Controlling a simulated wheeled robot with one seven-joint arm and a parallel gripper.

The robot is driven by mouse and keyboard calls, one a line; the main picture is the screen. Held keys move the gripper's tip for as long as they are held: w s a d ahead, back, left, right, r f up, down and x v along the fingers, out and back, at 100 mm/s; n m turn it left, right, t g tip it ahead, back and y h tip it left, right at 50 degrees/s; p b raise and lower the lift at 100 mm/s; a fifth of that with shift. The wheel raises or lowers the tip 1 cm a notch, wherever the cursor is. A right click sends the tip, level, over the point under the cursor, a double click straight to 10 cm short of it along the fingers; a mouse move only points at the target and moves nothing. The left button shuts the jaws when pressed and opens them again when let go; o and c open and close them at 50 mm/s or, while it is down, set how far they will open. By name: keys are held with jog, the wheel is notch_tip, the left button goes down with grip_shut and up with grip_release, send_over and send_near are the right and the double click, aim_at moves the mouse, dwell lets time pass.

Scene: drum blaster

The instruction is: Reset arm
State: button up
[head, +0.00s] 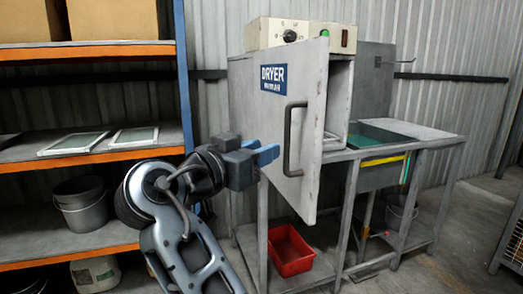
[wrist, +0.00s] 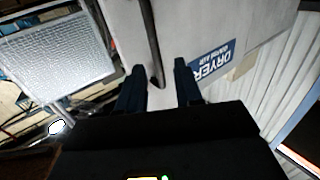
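My gripper (head: 268,155) is in front of the dryer, left of the handle of its door. Its two blue fingers are spread apart in the wrist view (wrist: 160,85), with nothing held between them. The dryer door (head: 312,135) stands partly open, with a blue DRYER label (head: 274,79). Its dark bar handle (head: 288,138) appears just beyond the fingertips in the wrist view (wrist: 152,40); whether they touch cannot be told.
A shelf rack (head: 90,152) with orange beams stands close on the left, holding framed screens (head: 135,136) and a grey bucket (head: 82,203). A red bin (head: 290,250) sits under the dryer. A sink table (head: 405,138) is at right. Floor at front right is clear.

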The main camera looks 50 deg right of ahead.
dwell(0.3)
jog(key=s+a+f+n+t+y+p, duration=0.1)
jog(key=a+f+n+t+y+p, duration=0.15)
jog(key=f+n+t, duration=0.4)
jog(key=s+a+f+n+t+y+p, duration=0.1)
jog(key=f+n+t+y, duration=0.3)
jog(key=f+n, duration=0.55)
jog(key=s+a+f+n+t+y+p, duration=0.1)
jog(key=s+a+f+y, duration=0.4)
jog(key=f, duration=0.3)
jog(key=s+a+n+y+p, duration=0.1)
jog(key=s+a+y, duration=0.2)
jog(key=s, duration=0.5)
jog(key=s+a+n+y+p, duration=0.1)
jog(key=s+a+y, duration=0.1)
jog(key=s, duration=0.5)
jog(key=s+r+m+t+p, duration=0.1)
jog(key=s+r, duration=0.3)
jog(key=s, duration=0.2)
jog(key=s+a+r+m+y+p, duration=0.1)
jog(key=s+r, duration=0.3)
jog(key=s, duration=0.2)
jog(key=shift+s+a+t, duration=0.15)
jog(key=shift+s+t, duration=0.05)
jog(key=shift+t, duration=0.15)
jog(key=shift+f+y, duration=0.1)
jog(key=shift+y, duration=0.15)
